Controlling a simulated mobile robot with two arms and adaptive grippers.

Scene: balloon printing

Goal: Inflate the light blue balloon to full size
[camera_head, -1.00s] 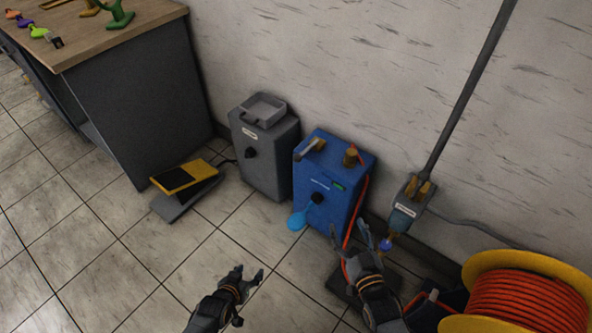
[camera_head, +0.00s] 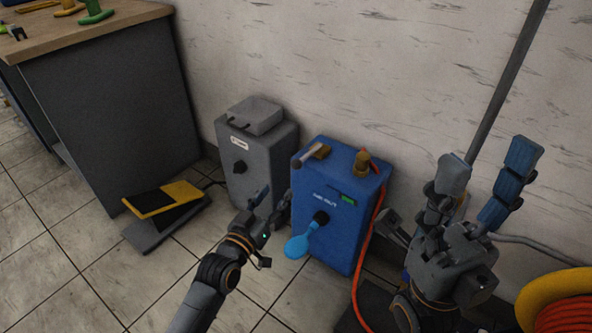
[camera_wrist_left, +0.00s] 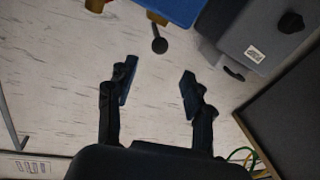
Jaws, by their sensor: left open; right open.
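The light blue balloon (camera_head: 297,246) hangs small and limp from the black nozzle (camera_head: 321,218) on the front of the blue machine (camera_head: 330,190). A brass fitting (camera_head: 362,162) with an orange hose and a small lever (camera_head: 316,152) sit on the machine's top. My left gripper (camera_head: 271,203) is open and empty, in front of the grey machine and left of the balloon. In the left wrist view its open fingers (camera_wrist_left: 157,92) have nothing between them. My right gripper (camera_head: 480,185) is open and empty, raised to the right of the blue machine.
A grey machine (camera_head: 253,165) stands left of the blue one. A yellow-and-black foot pedal (camera_head: 165,200) lies on the tiles near the desk (camera_head: 110,110). An orange hose (camera_head: 364,265) runs down the blue machine's right side. A yellow reel (camera_head: 560,290) is at lower right.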

